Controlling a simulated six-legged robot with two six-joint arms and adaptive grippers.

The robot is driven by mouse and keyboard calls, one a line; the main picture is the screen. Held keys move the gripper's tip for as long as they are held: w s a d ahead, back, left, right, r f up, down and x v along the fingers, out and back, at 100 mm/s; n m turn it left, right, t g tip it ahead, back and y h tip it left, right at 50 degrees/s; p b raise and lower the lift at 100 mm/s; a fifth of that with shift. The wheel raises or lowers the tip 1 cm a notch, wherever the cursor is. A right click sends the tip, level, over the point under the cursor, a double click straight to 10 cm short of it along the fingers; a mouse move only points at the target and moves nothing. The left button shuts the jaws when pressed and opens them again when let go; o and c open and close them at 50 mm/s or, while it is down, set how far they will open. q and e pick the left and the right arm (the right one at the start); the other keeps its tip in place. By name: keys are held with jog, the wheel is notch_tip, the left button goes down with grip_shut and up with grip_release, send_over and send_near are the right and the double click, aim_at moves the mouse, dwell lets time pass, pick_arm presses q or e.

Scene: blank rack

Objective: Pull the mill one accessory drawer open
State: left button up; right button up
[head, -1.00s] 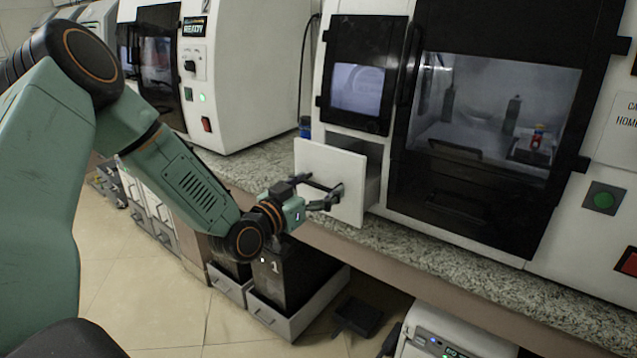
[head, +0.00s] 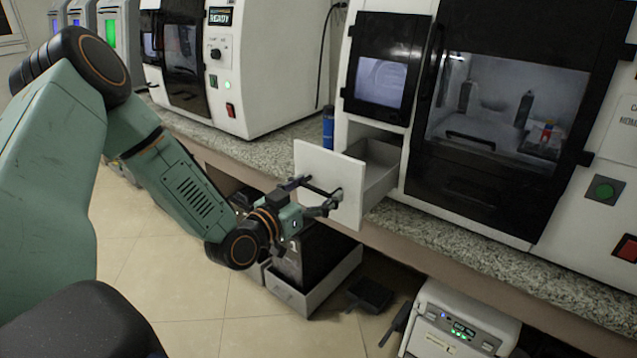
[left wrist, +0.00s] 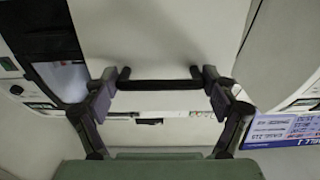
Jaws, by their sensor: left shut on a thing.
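The accessory drawer (head: 330,178) of the white mill (head: 352,72) is pulled well out, its white front standing clear of the machine and its open inside showing behind. My left gripper (head: 322,197) is at the drawer front, shut on the dark bar handle (head: 318,186). In the left wrist view the handle (left wrist: 160,85) runs across between the two fingers, with the pale drawer front (left wrist: 160,40) behind it. My right gripper is not in view.
A granite counter edge (head: 395,226) runs below the drawer. A blue can (head: 328,127) stands on the counter behind the drawer front. A second white machine (head: 240,60) stands to the left. Grey bins (head: 310,290) and a white unit (head: 450,325) are below.

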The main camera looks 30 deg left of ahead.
aim_at(313, 148)
pick_arm(q)
jog(key=shift+s, duration=0.45)
jog(key=o, duration=1.5)
jog(key=shift+r, duration=0.5)
notch_tip(313, 148, up, 8)
jog(key=shift+a+r, duration=0.1)
jog(key=shift+r, duration=0.45)
